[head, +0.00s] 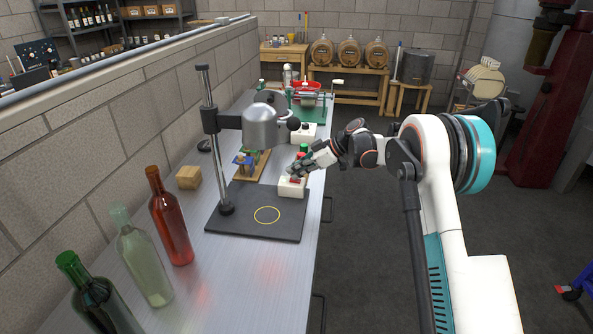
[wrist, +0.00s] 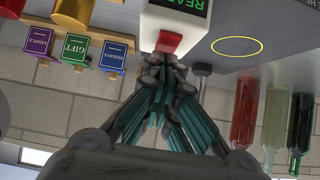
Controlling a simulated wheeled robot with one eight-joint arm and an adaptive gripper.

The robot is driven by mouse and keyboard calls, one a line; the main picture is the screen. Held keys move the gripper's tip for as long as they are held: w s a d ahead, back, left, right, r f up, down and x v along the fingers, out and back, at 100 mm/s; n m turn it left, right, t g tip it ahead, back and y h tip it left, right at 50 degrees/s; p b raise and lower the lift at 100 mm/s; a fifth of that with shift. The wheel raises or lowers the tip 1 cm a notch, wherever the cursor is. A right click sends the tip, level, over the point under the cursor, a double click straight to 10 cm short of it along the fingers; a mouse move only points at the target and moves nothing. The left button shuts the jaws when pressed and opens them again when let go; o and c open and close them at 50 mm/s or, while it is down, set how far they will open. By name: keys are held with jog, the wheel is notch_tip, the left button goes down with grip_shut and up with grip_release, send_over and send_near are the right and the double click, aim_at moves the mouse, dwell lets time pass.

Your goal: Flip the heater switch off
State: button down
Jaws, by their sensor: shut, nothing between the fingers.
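A white switch box (head: 291,188) sits on the steel bench at the right edge of the black base plate. Its red switch (head: 296,181) is partly hidden by my gripper (head: 292,172) in the head view. In the wrist view the same box (wrist: 150,32) has a green lit display (wrist: 186,4), partly cut off, and the red switch (wrist: 168,42) sticks out from it. My gripper (wrist: 163,62) is shut and empty, with its fingertips right at the red switch. I cannot tell whether they touch it.
A heater stand with a grey head (head: 262,127) rises from the black plate (head: 230,222), which bears a yellow ring. Red, clear and dark green bottles (head: 170,215) stand at the left. A wooden block (head: 188,177) and a label rack (head: 251,165) are near. A block wall bounds the left.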

jog(key=shift+a+f, duration=0.1)
jog(key=shift+a+f, duration=0.1)
jog(key=shift+f, duration=0.1)
jog(key=shift+s+d+f, duration=0.15)
jog(key=shift+s+d, duration=0.05)
jog(key=shift+d, duration=0.65)
